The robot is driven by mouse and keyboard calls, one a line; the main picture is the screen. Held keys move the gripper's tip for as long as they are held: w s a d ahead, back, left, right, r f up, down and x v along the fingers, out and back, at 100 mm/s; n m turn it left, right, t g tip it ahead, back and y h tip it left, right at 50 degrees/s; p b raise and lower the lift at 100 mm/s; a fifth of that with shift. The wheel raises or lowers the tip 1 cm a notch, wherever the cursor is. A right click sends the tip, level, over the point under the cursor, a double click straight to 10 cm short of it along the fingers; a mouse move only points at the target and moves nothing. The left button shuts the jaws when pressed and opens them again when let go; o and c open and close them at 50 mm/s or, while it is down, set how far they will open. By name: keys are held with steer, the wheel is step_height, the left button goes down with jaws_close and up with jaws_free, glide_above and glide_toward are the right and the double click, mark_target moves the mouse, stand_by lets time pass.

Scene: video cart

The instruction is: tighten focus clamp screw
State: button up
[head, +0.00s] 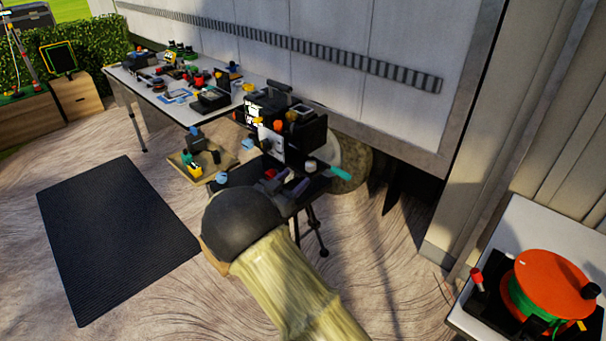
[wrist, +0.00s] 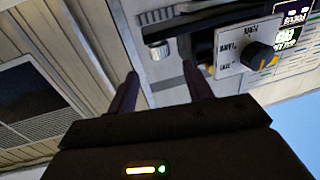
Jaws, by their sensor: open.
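In the wrist view a small silvery ridged knob (wrist: 158,50) sticks out from a pale grey body, and it looks like the clamp screw. My gripper (wrist: 160,72) is open, with its two dark purplish fingers apart. The knob shows beyond the fingertips, roughly between them, with nothing held; I cannot tell the remaining distance. In the head view my gripper (head: 290,185) is at the near side of the dark camera rig (head: 312,130). The screw cannot be made out there.
Right of the fingers is a white panel (wrist: 232,48) with a black and yellow dial (wrist: 258,56). A teal handle (head: 341,174) juts from the rig's right. A cluttered table (head: 150,93) stands behind left, and a red reel (head: 553,284) at right. A black mat (head: 115,235) lies on clear floor.

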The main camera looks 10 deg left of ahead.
steer(key=b+v, duration=0.1)
steer(key=v, duration=0.7)
steer(key=shift+s, duration=0.15)
steer(key=w+d+r+n+g+y+p, duration=0.1)
steer(key=w+d+r+n+g+y, duration=0.1)
steer(key=d+y, duration=0.3)
steer(key=w+d+r+n+g+y+p, duration=0.1)
steer(key=w+d+y+p, duration=0.15)
steer(key=d, duration=0.45)
steer(key=s+d+n+g+p, duration=0.1)
steer(key=s+d+g, duration=0.4)
steer(key=s, duration=0.8)
steer(key=s+d+n+g+y+p, duration=0.1)
steer(key=s+d+g, duration=0.4)
steer(key=s+d, duration=0.7)
steer(key=shift+s+n, duration=0.4)
steer(key=shift+s, duration=0.2)
steer(key=shift+d, duration=0.1)
